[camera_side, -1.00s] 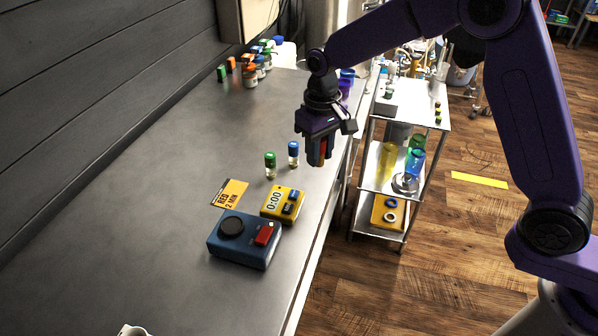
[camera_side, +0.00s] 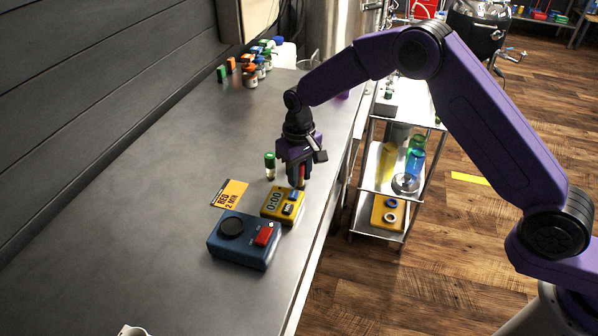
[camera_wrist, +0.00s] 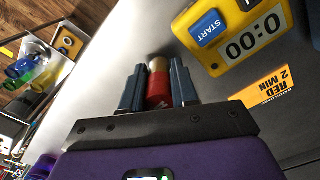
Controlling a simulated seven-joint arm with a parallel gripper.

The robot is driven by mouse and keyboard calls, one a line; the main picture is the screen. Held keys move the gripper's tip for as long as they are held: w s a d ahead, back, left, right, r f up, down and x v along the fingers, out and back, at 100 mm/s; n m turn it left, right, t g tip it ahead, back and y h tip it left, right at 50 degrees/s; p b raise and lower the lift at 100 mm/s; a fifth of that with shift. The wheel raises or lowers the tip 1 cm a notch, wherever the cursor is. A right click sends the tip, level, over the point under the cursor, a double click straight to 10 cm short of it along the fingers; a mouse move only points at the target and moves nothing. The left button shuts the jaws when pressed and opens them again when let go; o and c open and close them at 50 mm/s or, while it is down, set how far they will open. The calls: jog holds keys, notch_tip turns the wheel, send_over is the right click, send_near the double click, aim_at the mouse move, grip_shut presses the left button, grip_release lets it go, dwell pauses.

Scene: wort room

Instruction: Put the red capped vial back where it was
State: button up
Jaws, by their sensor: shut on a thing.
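My gripper (camera_side: 299,183) is low over the bench, close to the yellow timer. In the wrist view its two fingers (camera_wrist: 157,88) are shut on the red capped vial (camera_wrist: 159,92), with the cap between them and the pale vial body pointing away. In the side view only a little of the red cap (camera_side: 302,171) shows between the fingers. I cannot tell whether the vial touches the bench. The green capped vial (camera_side: 270,165) stands upright just left of my gripper. The blue capped vial is hidden now.
The yellow timer (camera_side: 270,212) reads 0:00, beside an orange card (camera_side: 229,194) marked RED 2 MIN. A blue device (camera_side: 226,249) with a red button sits in front. A metal cart (camera_side: 367,172) stands right of the bench.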

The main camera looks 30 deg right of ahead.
jog(key=o, duration=0.9)
jog(key=shift+f, duration=0.1)
notch_tip(320, 180, up, 12)
jog(key=shift+f, duration=0.1)
jog(key=shift+r, duration=0.3)
jog(key=shift+s, duration=0.1)
